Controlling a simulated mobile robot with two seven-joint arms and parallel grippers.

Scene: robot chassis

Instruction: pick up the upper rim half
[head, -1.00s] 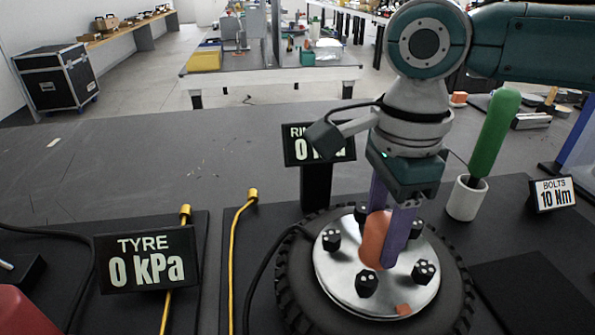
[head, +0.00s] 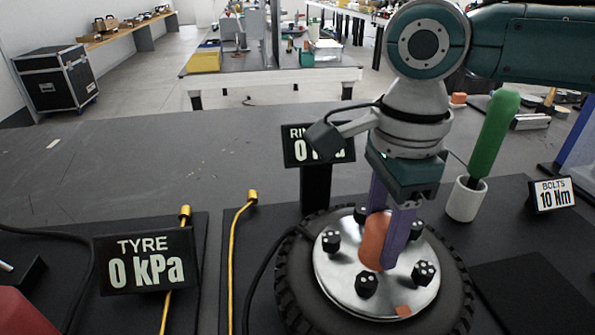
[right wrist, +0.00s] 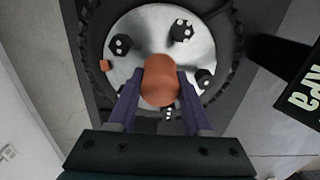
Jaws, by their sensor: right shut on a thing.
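The upper rim half (head: 338,285) is a silver disc lying inside the black tyre (head: 295,285). It has several black bolt heads around it and an orange-brown knob at its middle (head: 374,240). My right gripper (head: 390,250) points down over the rim half, with its purple fingers on either side of the knob, shut on it. In the right wrist view the knob (right wrist: 160,82) sits between the two fingertips, which hide part of its sides. The rim half looks seated flat in the tyre. My left gripper is not in view.
A display reading TYRE 0 kPa (head: 148,262) stands at the left beside yellow hoses (head: 236,250). Another partly hidden display (head: 300,147) stands behind the tyre. A green-handled tool (head: 494,130) in a white cup (head: 466,200) and a BOLTS 10 Nm sign (head: 553,194) are at the right.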

